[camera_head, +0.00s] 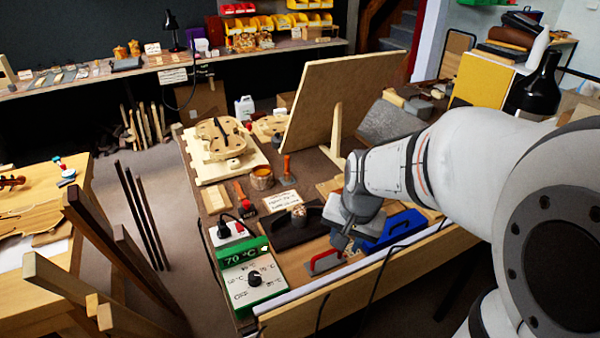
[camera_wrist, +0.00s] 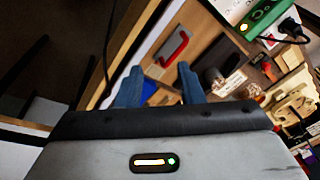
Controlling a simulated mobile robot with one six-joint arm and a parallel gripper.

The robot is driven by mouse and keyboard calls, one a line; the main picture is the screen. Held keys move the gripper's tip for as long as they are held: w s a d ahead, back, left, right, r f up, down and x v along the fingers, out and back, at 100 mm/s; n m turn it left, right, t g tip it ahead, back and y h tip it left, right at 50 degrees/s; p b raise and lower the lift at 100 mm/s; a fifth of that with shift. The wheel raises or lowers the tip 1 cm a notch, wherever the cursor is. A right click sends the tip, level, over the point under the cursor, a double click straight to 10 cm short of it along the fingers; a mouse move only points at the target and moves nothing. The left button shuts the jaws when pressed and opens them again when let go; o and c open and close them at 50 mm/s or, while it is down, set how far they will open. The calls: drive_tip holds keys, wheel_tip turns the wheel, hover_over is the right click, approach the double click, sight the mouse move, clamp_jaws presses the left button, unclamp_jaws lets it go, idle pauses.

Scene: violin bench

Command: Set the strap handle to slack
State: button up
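A red handle (camera_head: 325,262), which I take to be the strap handle, lies near the front edge of the bench, right of the temperature controller. It also shows in the wrist view (camera_wrist: 175,48), beyond my fingertips, as a red bar with bent ends over a pale plate. No slack or tight marking is readable. My gripper (camera_head: 342,240) is above and just behind the handle in the head view. In the wrist view my gripper (camera_wrist: 160,70) has two blue-grey fingers apart with nothing between them. It appears not to touch the handle.
The controller (camera_head: 252,277) with a green "70 °C" display and black knob stands left of the handle. A blue object (camera_head: 395,230) lies right of my gripper. A dark block (camera_head: 292,230), a violin body (camera_head: 222,138) and a leaning wooden panel (camera_head: 338,95) stand behind.

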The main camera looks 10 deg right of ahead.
sight(329, 252)
drive_tip(key=w+f+m, duration=0.2)
drive_tip(key=w+f, duration=0.1)
drive_tip(key=f, duration=0.3)
drive_tip(key=w+f+m, duration=0.3)
drive_tip(key=w+f, duration=0.1)
drive_tip(key=f, duration=0.2)
drive_tip(key=w+f+m, duration=0.3)
drive_tip(key=w+f, duration=0.1)
drive_tip(key=f, duration=0.1)
drive_tip(key=shift+w+d+f+p, duration=0.15)
drive_tip(key=shift+d+f+p, duration=0.15)
drive_tip(key=shift+f+p, duration=0.1)
clamp_jaws()
